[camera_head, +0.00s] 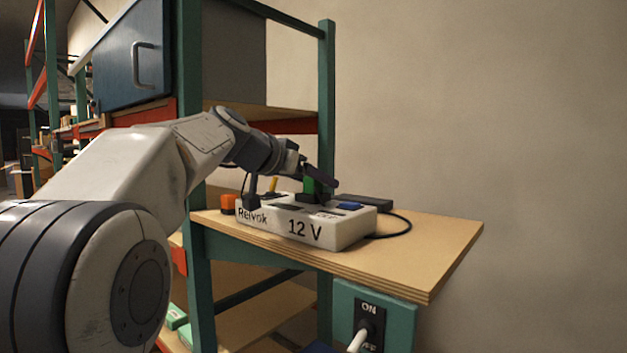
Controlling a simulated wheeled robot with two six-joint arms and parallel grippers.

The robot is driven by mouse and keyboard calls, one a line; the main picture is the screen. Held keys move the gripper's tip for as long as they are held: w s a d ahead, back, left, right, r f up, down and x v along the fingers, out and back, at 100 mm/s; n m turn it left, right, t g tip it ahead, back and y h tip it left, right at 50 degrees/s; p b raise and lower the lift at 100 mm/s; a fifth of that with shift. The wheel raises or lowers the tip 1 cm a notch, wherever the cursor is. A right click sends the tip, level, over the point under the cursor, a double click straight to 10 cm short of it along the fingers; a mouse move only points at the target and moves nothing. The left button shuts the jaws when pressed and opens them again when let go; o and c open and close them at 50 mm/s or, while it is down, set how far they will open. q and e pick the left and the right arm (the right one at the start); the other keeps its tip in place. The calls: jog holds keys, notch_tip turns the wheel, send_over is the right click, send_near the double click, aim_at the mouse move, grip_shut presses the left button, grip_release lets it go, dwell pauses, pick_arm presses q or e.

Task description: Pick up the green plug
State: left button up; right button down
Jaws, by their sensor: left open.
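The green plug (308,186) stands upright on top of the white console (345,232), which reads "Relvok" and "12 V". My left gripper (288,190) is open over the console, reaching in from the left. One dark finger is left of the green plug, and the other passes close by its upper right side. I cannot tell whether that finger touches it. Part of the plug is hidden by the gripper. My right gripper is not in view.
A blue piece (349,206) lies on the console's right part. A yellow piece (272,184) and an orange block (228,204) are at the left. A black box (368,201) with a cable sits behind. The wooden shelf (440,240) is clear at right. An ON switch (369,318) is below.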

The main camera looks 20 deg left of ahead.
pick_arm(q)
jog(key=shift+x, duration=1)
jog(key=shift+w+d, duration=0.15)
grip_shut()
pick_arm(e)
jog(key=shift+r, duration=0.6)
pick_arm(q)
jog(key=shift+r, duration=0.1)
